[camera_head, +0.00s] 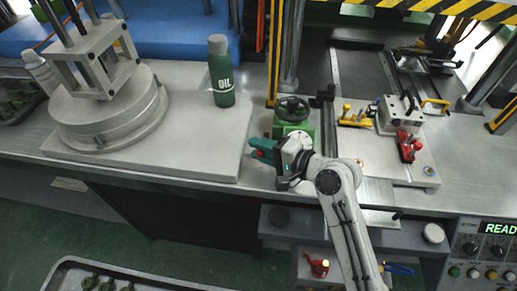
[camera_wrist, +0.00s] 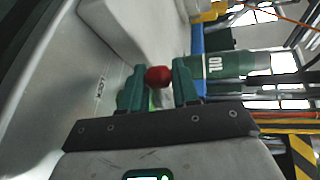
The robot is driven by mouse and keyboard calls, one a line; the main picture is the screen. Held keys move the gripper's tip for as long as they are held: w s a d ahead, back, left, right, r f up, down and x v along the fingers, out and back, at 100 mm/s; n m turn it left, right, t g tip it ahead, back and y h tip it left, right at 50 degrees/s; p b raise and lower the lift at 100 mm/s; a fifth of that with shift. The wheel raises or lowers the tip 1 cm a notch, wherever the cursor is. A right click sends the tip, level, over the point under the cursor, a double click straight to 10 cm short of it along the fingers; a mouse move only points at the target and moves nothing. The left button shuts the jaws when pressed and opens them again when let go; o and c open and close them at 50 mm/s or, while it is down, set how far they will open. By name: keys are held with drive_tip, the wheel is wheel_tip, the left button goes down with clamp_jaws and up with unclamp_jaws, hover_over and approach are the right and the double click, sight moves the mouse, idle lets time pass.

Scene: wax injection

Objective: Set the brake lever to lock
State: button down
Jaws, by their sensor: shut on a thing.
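My gripper (camera_head: 256,149) is at the front of the bench, with its green fingers pointing left, in the head view. In the wrist view, my gripper (camera_wrist: 159,73) is shut on a round red knob (camera_wrist: 158,77), which I take to be the brake lever's end.
A green oil bottle (camera_head: 221,75) stands behind my gripper, left of a green block with a dark handwheel (camera_head: 292,108). A round metal pot (camera_head: 105,115) is at left. A fixture plate with red and yellow clamps (camera_head: 385,152) lies right. The pale plate left of my gripper is partly clear.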

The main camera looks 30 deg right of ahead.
drive_tip(key=shift+s+d+f+n+g+y, duration=0.2)
drive_tip(key=shift+n+g+y, duration=0.1)
drive_tip(key=shift+n+y, duration=0.2)
drive_tip(key=c, duration=0.9)
unclamp_jaws()
drive_tip(key=shift+r, duration=0.15)
drive_tip(key=shift+c, duration=0.2)
drive_tip(key=v, duration=1)
drive_tip(key=shift+s+d+b, duration=0.2)
drive_tip(key=shift+s+b, duration=0.05)
drive_tip(key=shift+b, duration=0.15)
